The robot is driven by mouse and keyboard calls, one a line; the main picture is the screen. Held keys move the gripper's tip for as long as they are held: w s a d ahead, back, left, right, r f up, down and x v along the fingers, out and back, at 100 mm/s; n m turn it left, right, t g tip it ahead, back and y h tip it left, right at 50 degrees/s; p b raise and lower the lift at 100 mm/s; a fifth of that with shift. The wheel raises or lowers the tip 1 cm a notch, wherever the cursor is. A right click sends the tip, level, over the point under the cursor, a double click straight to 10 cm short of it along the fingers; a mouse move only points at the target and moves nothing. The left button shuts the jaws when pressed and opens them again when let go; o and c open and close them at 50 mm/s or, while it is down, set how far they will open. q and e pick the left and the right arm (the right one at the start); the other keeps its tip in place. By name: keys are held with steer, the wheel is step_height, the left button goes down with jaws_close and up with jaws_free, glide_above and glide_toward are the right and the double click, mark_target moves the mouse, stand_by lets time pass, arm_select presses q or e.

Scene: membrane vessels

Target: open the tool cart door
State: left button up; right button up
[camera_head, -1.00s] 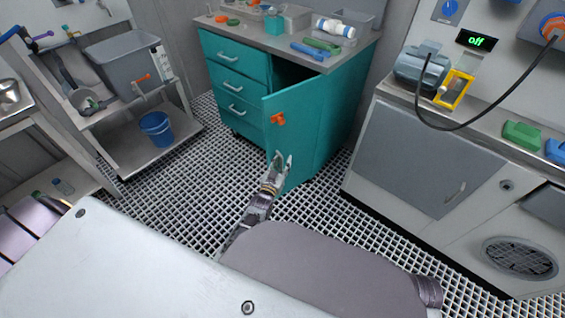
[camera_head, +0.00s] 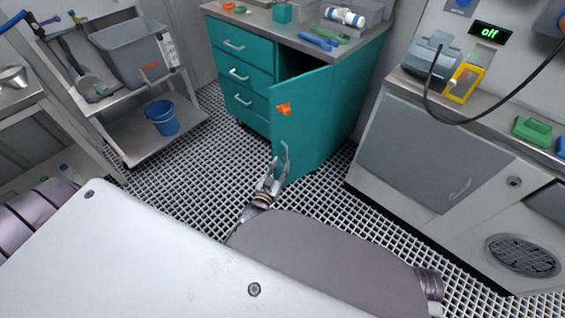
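The teal tool cart (camera_head: 245,48) stands at the back centre with several drawers on its left side.
Grey cabinets (camera_head: 415,150) with a counter stand on the right. A shelf rack with a grey bin (camera_head: 132,55) and a blue bucket (camera_head: 162,118) is on the left. Grated floor (camera_head: 180,165) between them is clear. Small items lie on the cart top.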

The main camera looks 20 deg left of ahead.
arm_select(q)
steer(key=shift+s+d, duration=0.1)
steer(key=shift+s, duration=1.9)
steer(key=shift+w, duration=0.15)
